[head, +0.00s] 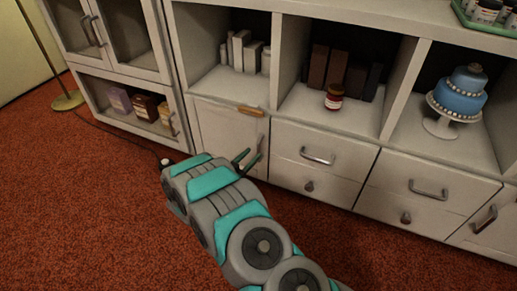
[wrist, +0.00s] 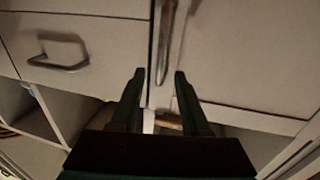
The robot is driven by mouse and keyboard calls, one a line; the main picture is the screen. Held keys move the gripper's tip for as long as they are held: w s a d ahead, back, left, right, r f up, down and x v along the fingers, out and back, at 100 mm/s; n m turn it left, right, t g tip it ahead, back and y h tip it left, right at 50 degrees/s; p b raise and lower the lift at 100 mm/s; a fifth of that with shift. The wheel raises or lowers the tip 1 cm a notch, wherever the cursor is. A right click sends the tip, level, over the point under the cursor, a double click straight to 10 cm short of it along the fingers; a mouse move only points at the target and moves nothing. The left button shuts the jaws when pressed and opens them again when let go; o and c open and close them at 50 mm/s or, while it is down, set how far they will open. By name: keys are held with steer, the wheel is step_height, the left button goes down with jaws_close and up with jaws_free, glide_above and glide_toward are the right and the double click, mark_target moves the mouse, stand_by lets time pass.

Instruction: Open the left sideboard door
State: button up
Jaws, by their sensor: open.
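The left sideboard door (head: 222,130) is a pale, shut panel under the left shelf opening. It also shows on the right in the wrist view (wrist: 250,60). Its upright metal handle (head: 262,143) is near the door's right edge. In the wrist view the handle (wrist: 165,38) runs down from the top edge, and its lower end appears between my fingertips. My gripper (head: 249,160) is open and empty in front of the door, close to the handle. The wrist view shows both dark green fingers (wrist: 159,75), one on each side of the handle's line. I cannot tell whether they touch it.
Drawers with a metal handle (head: 318,156) are just right of the door. A jar (head: 334,97) and a blue cake (head: 460,93) stand on the shelves. A glass cabinet (head: 128,105) stands left. Red carpet is clear in front.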

mark_target(258, 149)
steer(key=shift+x, duration=2.6)
jaws_close()
